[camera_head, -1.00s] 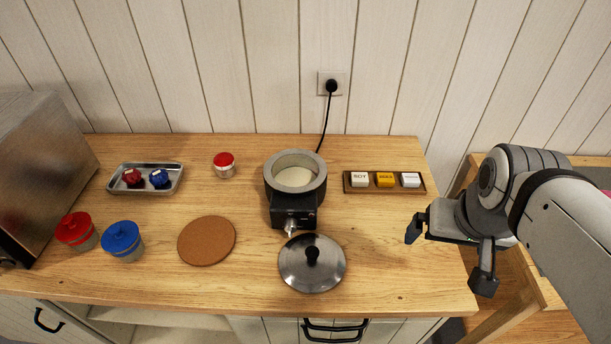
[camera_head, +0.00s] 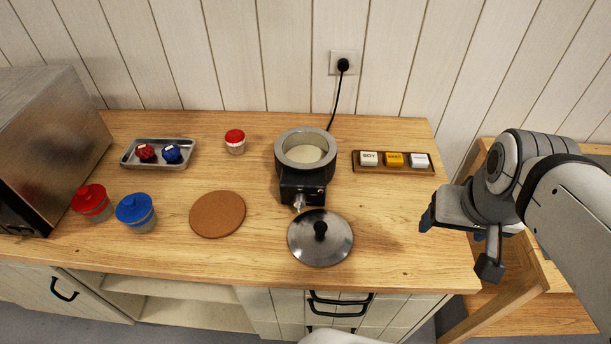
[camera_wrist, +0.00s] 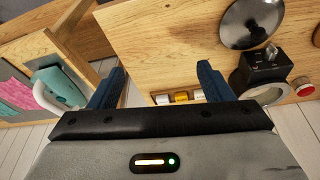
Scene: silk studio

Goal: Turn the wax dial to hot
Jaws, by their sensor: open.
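The wax pot (camera_head: 305,152) stands on the wooden counter, with pale wax inside and a black control box (camera_head: 303,188) at its front. The wax dial (camera_head: 299,203) is a small light knob on the front of that box; its setting is too small to read. In the wrist view the pot's black box (camera_wrist: 262,68) and the dial (camera_wrist: 271,52) show at the right. My gripper (camera_head: 458,245) is open and empty at the counter's right end, well to the right of the pot and apart from it. Its two dark fingers (camera_wrist: 162,88) are spread in the wrist view.
A metal lid (camera_head: 320,240) lies right in front of the dial. A wooden tray of labelled blocks (camera_head: 437,170) lies between pot and gripper. A cork mat (camera_head: 217,214), red-lidded jar (camera_head: 235,142), metal tray (camera_head: 130,160) and two canisters (camera_head: 137,212) are left. A cord runs to the wall socket (camera_head: 343,62).

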